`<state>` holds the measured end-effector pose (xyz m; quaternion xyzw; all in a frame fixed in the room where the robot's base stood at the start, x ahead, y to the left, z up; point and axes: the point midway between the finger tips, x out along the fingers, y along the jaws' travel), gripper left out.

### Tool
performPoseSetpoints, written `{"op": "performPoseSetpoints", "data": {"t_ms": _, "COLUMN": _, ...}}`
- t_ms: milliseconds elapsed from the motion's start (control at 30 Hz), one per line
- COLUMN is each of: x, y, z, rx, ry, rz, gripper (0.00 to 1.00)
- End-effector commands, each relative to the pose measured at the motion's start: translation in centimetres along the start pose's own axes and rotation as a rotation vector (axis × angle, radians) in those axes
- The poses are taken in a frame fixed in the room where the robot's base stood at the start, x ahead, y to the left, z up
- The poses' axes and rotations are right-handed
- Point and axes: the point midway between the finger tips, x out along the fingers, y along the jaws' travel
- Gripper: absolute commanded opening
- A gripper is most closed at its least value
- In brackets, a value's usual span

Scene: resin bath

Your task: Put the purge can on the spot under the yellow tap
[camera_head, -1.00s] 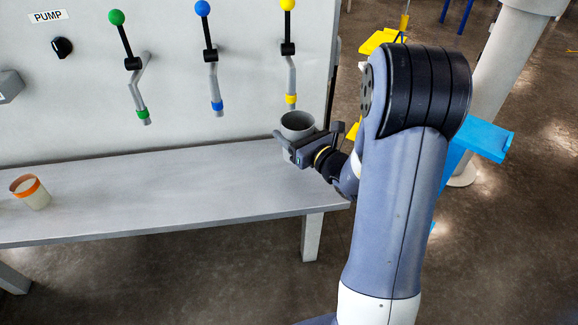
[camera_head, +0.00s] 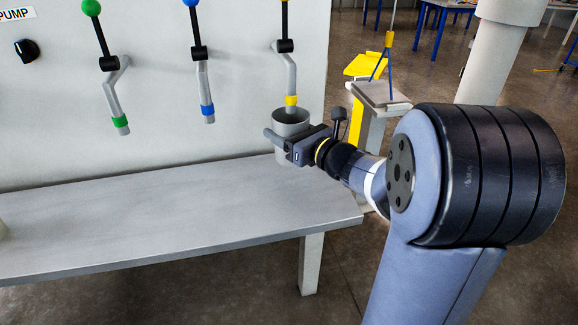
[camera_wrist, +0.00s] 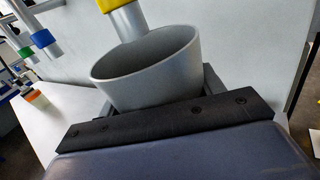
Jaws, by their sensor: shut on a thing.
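The purge can is a plain grey open cup (camera_head: 291,122) at the back right of the bench, below the tap with the yellow collar (camera_head: 290,86). The tap's outlet overlaps the can's rim in the head view. In the wrist view the can (camera_wrist: 150,80) looks empty, with the yellow collar (camera_wrist: 118,5) just beyond its rim. My gripper (camera_head: 290,143) is shut on the can from the front. The can's base is mostly hidden, so I cannot tell whether it touches the bench. The spot under the tap is hidden.
Green-collared (camera_head: 117,95) and blue-collared (camera_head: 205,85) taps hang to the left. A yellow-and-grey stand (camera_head: 375,95) is right of the bench.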

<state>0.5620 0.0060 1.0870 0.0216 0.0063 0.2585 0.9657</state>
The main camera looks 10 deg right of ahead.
Motion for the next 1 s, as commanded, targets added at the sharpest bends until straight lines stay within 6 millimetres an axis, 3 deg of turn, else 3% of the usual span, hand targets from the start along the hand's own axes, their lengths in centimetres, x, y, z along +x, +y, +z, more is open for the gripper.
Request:
{"op": "performPoseSetpoints", "data": {"t_ms": 33, "x": 0.0, "y": -0.1, "z": -1.1, "rx": 0.004, "ry": 0.003, "rz": 0.001, "gripper": 0.38}}
{"op": "performPoseSetpoints", "data": {"t_ms": 433, "x": 0.0, "y": -0.3, "z": -5.9, "rx": 0.002, "ry": 0.001, "rz": 0.0, "gripper": 0.38}}
{"op": "performPoseSetpoints", "data": {"t_ms": 900, "x": 0.0, "y": -0.3, "z": -6.9, "rx": -0.002, "ry": -0.002, "rz": 0.0, "gripper": 0.38}}
{"op": "performPoseSetpoints", "data": {"t_ms": 933, "x": 0.0, "y": -0.3, "z": -6.7, "rx": -0.002, "ry": -0.001, "rz": 0.0, "gripper": 0.66}}
{"op": "performPoseSetpoints", "data": {"t_ms": 1000, "x": 0.0, "y": -0.3, "z": -6.7, "rx": -0.002, "ry": -0.001, "rz": 0.0, "gripper": 0.71}}
